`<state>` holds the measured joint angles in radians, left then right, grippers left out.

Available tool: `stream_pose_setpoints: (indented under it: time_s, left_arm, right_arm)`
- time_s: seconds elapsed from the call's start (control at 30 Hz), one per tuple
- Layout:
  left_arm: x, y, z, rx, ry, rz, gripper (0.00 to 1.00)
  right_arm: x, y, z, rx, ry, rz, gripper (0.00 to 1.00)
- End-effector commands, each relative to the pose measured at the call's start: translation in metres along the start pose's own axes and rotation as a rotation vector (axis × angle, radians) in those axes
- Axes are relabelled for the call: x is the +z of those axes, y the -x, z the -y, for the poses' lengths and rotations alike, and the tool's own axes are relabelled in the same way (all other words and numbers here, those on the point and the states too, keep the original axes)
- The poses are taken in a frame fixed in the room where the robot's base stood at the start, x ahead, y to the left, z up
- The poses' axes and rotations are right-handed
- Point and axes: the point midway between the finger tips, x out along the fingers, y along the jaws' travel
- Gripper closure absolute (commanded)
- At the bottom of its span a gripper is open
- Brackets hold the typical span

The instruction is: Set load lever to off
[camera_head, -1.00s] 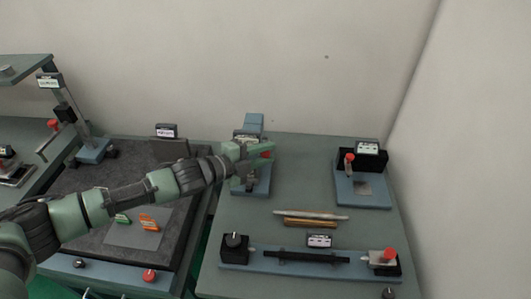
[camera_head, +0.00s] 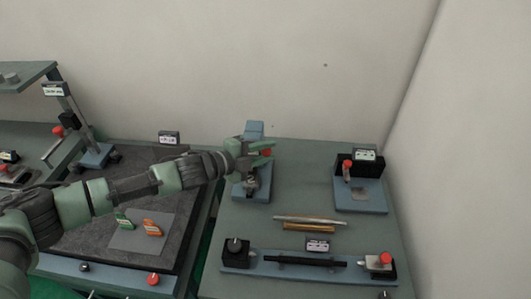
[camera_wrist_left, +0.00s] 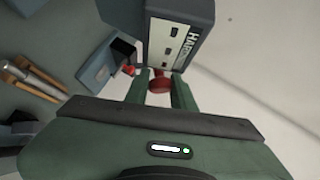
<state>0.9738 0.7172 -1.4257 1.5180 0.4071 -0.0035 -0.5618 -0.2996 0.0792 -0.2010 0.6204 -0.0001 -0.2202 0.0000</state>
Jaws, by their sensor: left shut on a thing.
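The blue tester (camera_head: 255,130) stands at the back of the middle bench in the head view. In the left wrist view its blue-grey body (camera_wrist_left: 180,30) carries a label that begins "HA". A red knob (camera_wrist_left: 160,84), which seems to be the end of its lever, sits between my left gripper's fingers (camera_wrist_left: 160,92). My left gripper (camera_head: 264,149) is shut on this knob in front of the tester. The lever's shaft and its off mark cannot be made out. My right gripper is not in view.
On the same bench are a blue fixture (camera_head: 360,195) with a red-topped lever at right, two rods (camera_head: 305,224) in the middle and a long blue fixture (camera_head: 300,265) at the front. A dark mat (camera_head: 85,210) with small coloured parts lies to the left. A wall stands close behind.

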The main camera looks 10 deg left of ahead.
Motion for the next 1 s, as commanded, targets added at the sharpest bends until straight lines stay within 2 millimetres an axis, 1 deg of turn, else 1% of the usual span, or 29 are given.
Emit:
stream_pose_setpoints:
  time_s: [0.03, 0.13, 0.23, 0.53, 0.57, 0.6, 0.63, 0.9, 1.0]
  left_arm:
    - [-0.0028, 0.0004, 0.0166, 0.010, 0.007, -0.004, 1.00]
    - [-0.0011, -0.0005, 0.0183, 0.035, 0.036, -0.003, 1.00]
    - [0.0007, -0.0010, 0.0170, 0.050, 0.051, -0.001, 1.00]
    - [0.0021, -0.0014, 0.0148, 0.053, 0.056, 0.000, 1.00]
    - [0.0021, -0.0014, 0.0147, 0.053, 0.056, 0.000, 0.70]
    - [0.0021, -0.0014, 0.0145, 0.053, 0.056, 0.000, 0.59]
    - [0.0021, -0.0013, 0.0143, 0.053, 0.056, 0.000, 0.54]
    - [0.0021, -0.0011, 0.0126, 0.056, 0.057, 0.001, 0.54]
    - [0.0026, 0.0028, 0.0120, 0.056, 0.057, 0.001, 0.54]
  right_arm:
    - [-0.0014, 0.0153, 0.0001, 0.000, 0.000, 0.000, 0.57]
    - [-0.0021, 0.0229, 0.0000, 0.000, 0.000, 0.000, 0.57]
    - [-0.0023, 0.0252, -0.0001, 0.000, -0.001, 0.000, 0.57]
    - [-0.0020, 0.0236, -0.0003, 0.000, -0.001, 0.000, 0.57]
    - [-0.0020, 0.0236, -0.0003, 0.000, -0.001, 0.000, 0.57]
    - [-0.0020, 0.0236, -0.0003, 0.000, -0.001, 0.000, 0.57]
    - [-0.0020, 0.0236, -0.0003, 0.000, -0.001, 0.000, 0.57]
    - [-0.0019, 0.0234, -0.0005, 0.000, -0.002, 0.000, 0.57]
    - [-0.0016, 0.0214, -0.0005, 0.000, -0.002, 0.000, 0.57]
